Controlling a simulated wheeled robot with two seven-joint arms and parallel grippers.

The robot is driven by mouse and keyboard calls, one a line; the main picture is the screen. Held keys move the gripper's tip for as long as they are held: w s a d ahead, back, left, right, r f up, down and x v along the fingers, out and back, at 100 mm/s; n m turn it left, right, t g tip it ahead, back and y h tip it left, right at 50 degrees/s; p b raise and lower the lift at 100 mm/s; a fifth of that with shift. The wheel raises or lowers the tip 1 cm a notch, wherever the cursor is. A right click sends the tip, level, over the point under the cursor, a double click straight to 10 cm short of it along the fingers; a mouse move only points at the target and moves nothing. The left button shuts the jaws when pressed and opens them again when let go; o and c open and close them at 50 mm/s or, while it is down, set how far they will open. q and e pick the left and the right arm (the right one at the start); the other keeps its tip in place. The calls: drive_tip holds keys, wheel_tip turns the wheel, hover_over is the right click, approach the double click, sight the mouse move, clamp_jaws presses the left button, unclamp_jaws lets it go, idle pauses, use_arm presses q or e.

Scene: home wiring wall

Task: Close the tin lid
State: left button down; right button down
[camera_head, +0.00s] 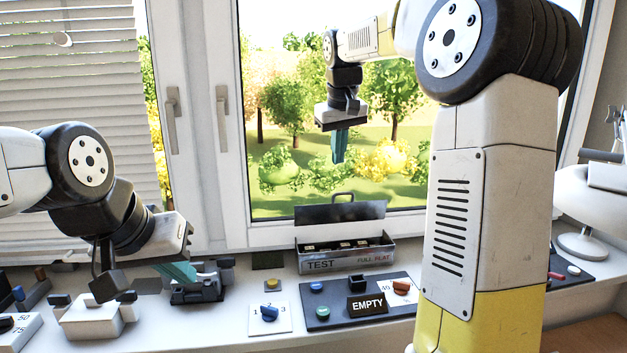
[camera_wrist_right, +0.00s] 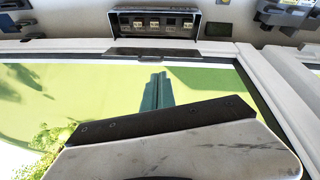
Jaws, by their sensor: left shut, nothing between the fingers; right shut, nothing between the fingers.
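The tin (camera_head: 345,261) is a grey metal box marked "TEST" and "FULL FLAT" on the sill against the window. Its dark lid (camera_head: 318,214) stands raised at the back edge, with a handle on top. The tin is open and small pale blocks show inside. The tin also shows at the top of the right wrist view (camera_wrist_right: 205,25). My right gripper (camera_head: 338,158) hangs above the lid, fingers down, shut and empty, apart from it. Its teal fingers (camera_wrist_right: 157,92) are together in the wrist view. My left gripper (camera_head: 180,272) is shut and empty, low at the left of the tin.
A dark panel (camera_head: 335,322) with buttons and an "EMPTY" sign lies in front of the tin. A white card with a blue knob (camera_head: 269,313) is left of it. A dark fixture (camera_head: 197,291) sits by my left fingers. Window handles (camera_head: 222,118) project at centre left.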

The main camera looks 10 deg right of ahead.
sight(333, 182)
drive_tip(key=x, duration=0.3)
drive_tip(key=w+x, duration=0.1)
drive_tip(key=x, duration=0.3)
drive_tip(key=w+x, duration=0.1)
drive_tip(key=x, duration=0.3)
drive_tip(key=shift+a+r, duration=0.2)
drive_tip(key=shift+r, duration=0.15)
drive_tip(key=shift+s, duration=0.15)
